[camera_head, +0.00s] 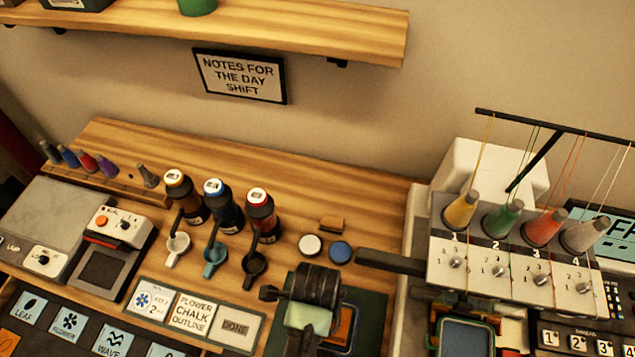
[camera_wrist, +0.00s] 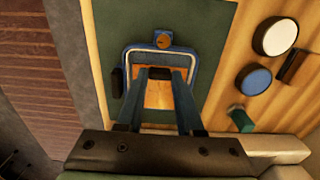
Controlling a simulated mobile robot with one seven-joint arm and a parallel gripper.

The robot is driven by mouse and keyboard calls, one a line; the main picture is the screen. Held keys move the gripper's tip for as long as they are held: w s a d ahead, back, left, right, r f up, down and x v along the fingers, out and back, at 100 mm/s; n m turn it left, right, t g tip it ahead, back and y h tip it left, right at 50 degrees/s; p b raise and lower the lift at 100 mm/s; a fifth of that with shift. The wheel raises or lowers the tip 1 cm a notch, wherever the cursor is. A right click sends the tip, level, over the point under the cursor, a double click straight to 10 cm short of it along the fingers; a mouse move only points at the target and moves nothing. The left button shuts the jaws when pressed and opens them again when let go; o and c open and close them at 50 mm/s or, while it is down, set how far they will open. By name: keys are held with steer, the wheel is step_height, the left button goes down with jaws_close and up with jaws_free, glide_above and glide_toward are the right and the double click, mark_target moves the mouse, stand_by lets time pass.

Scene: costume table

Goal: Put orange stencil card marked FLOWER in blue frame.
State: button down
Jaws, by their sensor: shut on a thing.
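The blue frame (camera_wrist: 190,57) lies on a dark green mat (camera_wrist: 195,20), with a round brown knob on its far edge in the wrist view. In the head view the frame (camera_head: 353,341) is partly hidden behind my gripper. The orange card (camera_wrist: 158,94) shows between my fingers, within the frame's outline; it also shows in the head view (camera_head: 344,324). My gripper (camera_wrist: 159,75) is shut on the card, at a dark piece between the fingertips. I cannot tell whether the card touches the frame's bed. Its marking is not readable.
White (camera_head: 310,245) and blue (camera_head: 340,252) round pads lie behind the mat. Several bottles and small cups stand further left. A label board reading FLOWER CHALK OUTLINE (camera_head: 190,335) lies left of the mat. A thread machine (camera_head: 480,250) stands close on the right.

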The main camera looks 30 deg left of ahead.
steer(key=shift+f, duration=1.25)
steer(key=shift+f, duration=0.2)
steer(key=c, duration=0.5)
jaws_free()
steer(key=shift+c, duration=0.2)
step_height(320, 180, up, 11)
steer(key=shift+w+r, duration=0.1)
steer(key=shift+r, duration=0.05)
steer(key=shift+r+p, duration=0.3)
steer(key=shift+r, duration=0.3)
